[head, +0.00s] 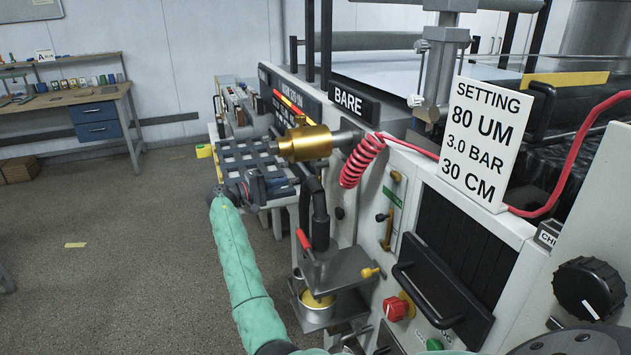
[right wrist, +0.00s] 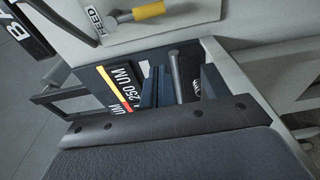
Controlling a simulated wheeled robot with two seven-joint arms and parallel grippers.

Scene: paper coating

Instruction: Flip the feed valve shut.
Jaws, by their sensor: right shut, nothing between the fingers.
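In the right wrist view a FEED label (right wrist: 94,20) sits on a pale plate beside a metal piece with a yellow end (right wrist: 148,10) and a dark bar. In the head view a similar yellow-ended piece (head: 370,272) projects from the machine front, right of a red handle (head: 303,239) under a black hose. I cannot tell which of these is the valve lever. My right gripper (head: 266,186) is shut and empty, up and left of the red handle and apart from it. My left gripper is out of view.
A brass cylinder (head: 310,143) juts out above my gripper, with a red coiled hose (head: 362,162) beside it. A dark gridded tray (head: 240,158) lies just behind.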

